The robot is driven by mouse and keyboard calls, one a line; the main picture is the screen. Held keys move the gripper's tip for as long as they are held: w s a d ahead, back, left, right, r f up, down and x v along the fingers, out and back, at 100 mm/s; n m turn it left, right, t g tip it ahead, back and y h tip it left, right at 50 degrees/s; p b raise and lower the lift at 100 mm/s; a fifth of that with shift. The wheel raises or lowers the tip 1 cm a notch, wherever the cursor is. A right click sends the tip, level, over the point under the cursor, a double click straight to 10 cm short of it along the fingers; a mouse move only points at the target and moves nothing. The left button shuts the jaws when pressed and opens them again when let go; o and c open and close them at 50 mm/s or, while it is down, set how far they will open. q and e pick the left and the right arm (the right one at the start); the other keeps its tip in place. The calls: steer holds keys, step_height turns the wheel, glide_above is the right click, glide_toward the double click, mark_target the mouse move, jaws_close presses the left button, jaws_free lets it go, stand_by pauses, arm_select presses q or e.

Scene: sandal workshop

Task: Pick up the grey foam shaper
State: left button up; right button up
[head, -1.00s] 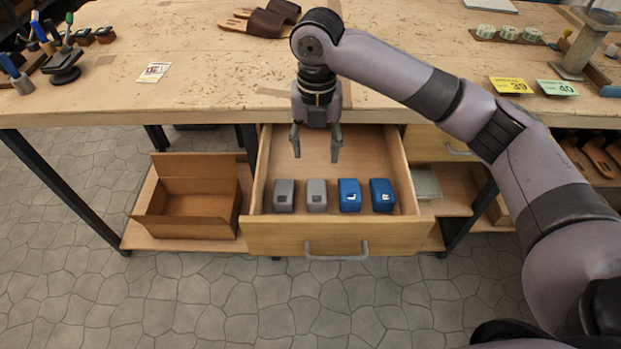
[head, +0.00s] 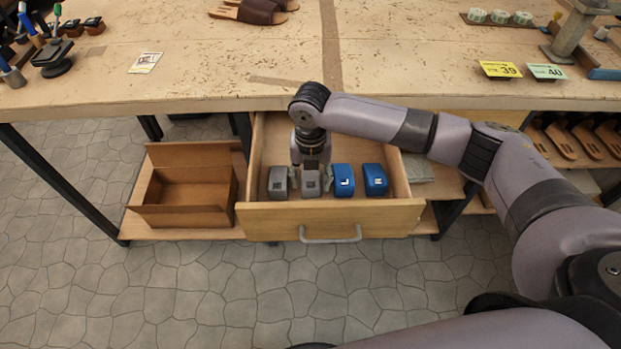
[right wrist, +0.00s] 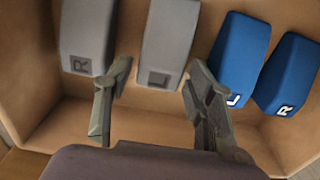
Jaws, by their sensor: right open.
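Two grey foam shapers lie side by side in the open drawer. The left one (head: 278,182) is marked R in the right wrist view (right wrist: 87,40). The other grey shaper (head: 311,187) is marked L in the right wrist view (right wrist: 168,42). My right gripper (head: 311,172) is down in the drawer over the L-marked grey shaper. In the right wrist view its open fingers (right wrist: 158,78) stand on either side of that shaper's near end, with gaps visible. My left gripper is out of view.
Two blue shapers, marked L (head: 343,181) and R (head: 375,180), lie right of the grey ones. The drawer (head: 270,222) has wooden walls around them. An empty cardboard box (head: 160,215) stands left of it. The workbench top (head: 200,85) overhangs behind.

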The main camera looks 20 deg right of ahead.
steer(key=shift+f, duration=1.3)
steer(key=shift+c, duration=0.4)
steer(key=c, duration=0.4)
steer(key=shift+c, duration=0.2)
steer(key=shift+r, duration=0.15)
